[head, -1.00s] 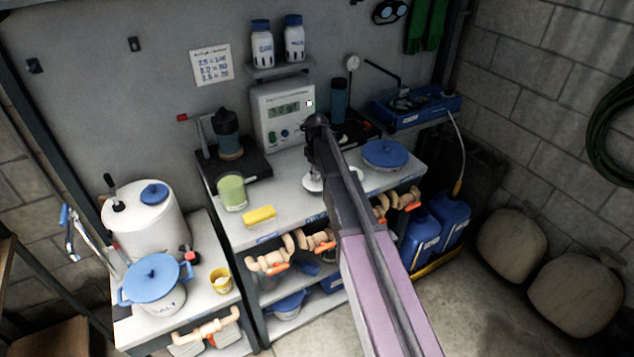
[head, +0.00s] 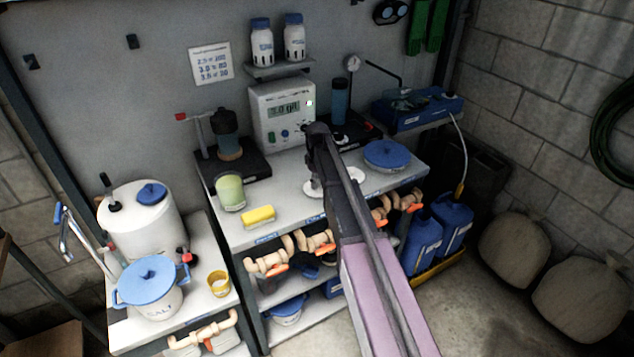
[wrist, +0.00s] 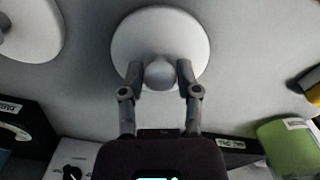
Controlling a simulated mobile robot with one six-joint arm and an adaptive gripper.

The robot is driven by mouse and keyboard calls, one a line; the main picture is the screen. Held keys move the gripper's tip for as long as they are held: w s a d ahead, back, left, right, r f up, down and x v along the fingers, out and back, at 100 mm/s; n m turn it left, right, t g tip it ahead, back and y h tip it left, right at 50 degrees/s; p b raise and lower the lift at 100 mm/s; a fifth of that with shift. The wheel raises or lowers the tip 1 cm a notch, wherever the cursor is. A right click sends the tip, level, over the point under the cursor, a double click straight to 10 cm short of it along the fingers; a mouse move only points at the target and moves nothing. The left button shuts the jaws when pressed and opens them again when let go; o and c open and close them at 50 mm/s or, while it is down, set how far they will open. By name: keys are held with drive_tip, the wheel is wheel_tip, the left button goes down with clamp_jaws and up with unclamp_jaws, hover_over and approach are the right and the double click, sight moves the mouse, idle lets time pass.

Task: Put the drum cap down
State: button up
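The drum cap (wrist: 160,32) appears in the wrist view as a round white disc with a grey knob at its middle. My gripper (wrist: 160,76) has one finger on each side of this knob, seemingly shut on it. In the head view the cap (head: 314,187) shows as a pale disc low over the grey counter (head: 287,212), partly hidden by my arm. Whether its underside touches the counter cannot be told. My gripper's fingertips are hard to make out in the head view.
A second white disc (wrist: 28,28) lies beside the cap. A green cup (head: 230,192), a yellow sponge (head: 258,216) and a blue-lidded dish (head: 387,155) stand on the same counter. A meter box (head: 283,112) is behind. Bare counter shows between sponge and cap.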

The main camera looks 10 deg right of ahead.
sight(318, 181)
drive_tip(key=shift+o, duration=0.9)
drive_tip(key=shift+r, duration=0.15)
wheel_tip(318, 181, up, 12)
drive_tip(key=p, duration=1.2)
drive_tip(key=shift+s, duration=0.1)
drive_tip(key=s+m, duration=0.8)
drive_tip(key=s, duration=2)
drive_tip(key=shift+s, duration=0.4)
drive_tip(key=shift+a, duration=0.1)
